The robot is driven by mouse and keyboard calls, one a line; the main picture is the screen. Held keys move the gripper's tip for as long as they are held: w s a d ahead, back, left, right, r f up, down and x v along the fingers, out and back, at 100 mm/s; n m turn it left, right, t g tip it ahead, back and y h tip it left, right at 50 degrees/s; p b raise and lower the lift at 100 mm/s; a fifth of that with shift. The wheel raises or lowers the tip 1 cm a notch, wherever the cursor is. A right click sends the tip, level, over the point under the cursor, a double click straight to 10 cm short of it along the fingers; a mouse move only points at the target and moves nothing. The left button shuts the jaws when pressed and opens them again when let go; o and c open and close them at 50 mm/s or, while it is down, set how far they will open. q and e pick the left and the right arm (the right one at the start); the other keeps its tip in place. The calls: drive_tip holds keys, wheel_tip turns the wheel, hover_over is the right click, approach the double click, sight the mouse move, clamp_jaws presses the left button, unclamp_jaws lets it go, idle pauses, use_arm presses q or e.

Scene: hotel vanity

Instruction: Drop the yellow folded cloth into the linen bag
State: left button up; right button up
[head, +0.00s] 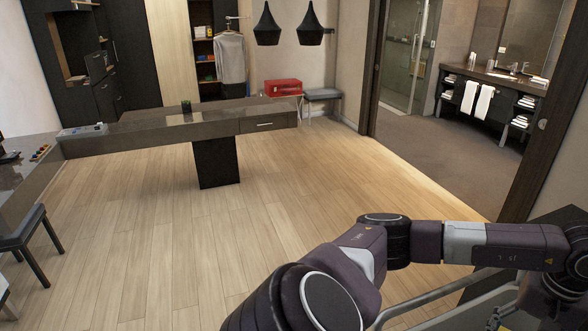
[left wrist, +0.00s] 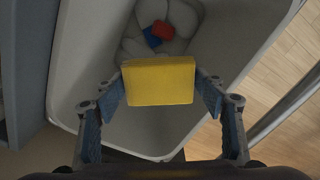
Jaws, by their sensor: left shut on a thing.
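The yellow folded cloth (left wrist: 160,88) is a flat block in the left wrist view. My left gripper (left wrist: 160,76) is shut on it, with one finger at each side edge. The cloth is held over the open top of the linen bag (left wrist: 88,50), a pale container with rounded corners. Inside the bag are a red item (left wrist: 163,30), a blue item (left wrist: 152,38) and whitish rounded shapes. The cloth hides part of the bag's inside. In the head view the left gripper cannot be made out. My right gripper is in neither view.
Wood floor (left wrist: 277,65) shows right of the bag, beside a dark rail. In the head view, a long dark desk (head: 180,122) stands across the room and a chair (head: 32,240) is at left. Open floor (head: 150,240) lies between. A bathroom vanity (head: 500,75) is at the back right.

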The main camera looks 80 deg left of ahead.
use_arm(q)
drive_tip(key=shift+s+f, duration=0.2)
drive_tip(key=o, duration=1.2)
wheel_tip(320, 180, up, 12)
